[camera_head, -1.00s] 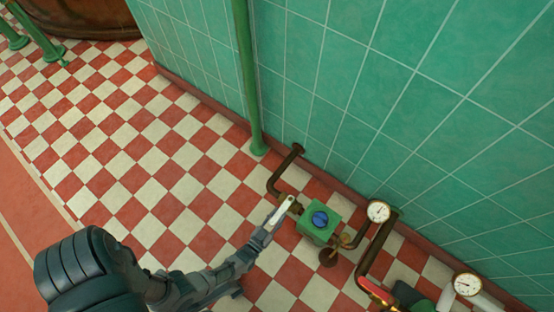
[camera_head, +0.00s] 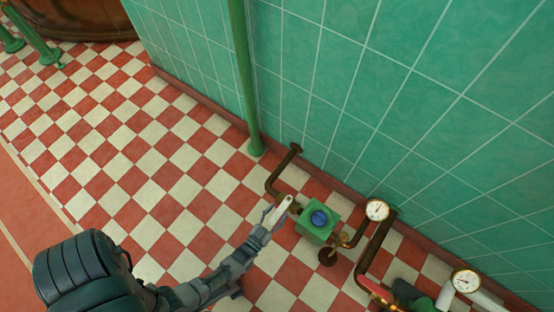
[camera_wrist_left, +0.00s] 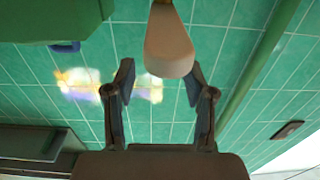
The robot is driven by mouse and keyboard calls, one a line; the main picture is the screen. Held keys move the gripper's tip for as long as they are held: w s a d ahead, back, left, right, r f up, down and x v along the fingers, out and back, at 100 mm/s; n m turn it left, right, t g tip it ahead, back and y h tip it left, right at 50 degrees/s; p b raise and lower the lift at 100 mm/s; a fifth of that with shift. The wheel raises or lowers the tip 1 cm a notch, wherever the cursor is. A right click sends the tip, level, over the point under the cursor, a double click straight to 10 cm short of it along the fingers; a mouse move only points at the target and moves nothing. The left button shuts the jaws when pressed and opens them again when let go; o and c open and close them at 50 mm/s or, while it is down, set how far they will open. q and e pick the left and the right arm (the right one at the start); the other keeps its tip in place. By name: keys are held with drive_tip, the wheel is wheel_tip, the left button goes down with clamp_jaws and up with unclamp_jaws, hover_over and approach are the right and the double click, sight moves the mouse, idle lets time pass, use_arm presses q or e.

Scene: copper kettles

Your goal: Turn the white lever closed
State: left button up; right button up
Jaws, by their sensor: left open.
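The white lever (camera_head: 281,209) sits on the brass pipe fitting at the left of a green valve box with a blue round cap. In the left wrist view the lever (camera_wrist_left: 168,48) hangs down from the top with its rounded end low. My left gripper (camera_head: 267,222) is at the lever's lower end in the head view. In the wrist view my left gripper (camera_wrist_left: 160,78) is open, with the lever's end in line with the gap between its fingertips. I cannot tell whether a finger touches it. My right gripper is not in view.
The green valve box (camera_head: 318,222) and rusty pipes stand close to the tiled wall (camera_head: 400,90). Two white gauges (camera_head: 377,210) and a red lever (camera_head: 376,290) are to the right. A green upright pipe (camera_head: 246,80) stands behind. The checkered floor (camera_head: 120,150) at left is clear.

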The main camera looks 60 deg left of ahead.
sight(277, 216)
use_arm(q)
drive_tip(key=shift+r, duration=2.95)
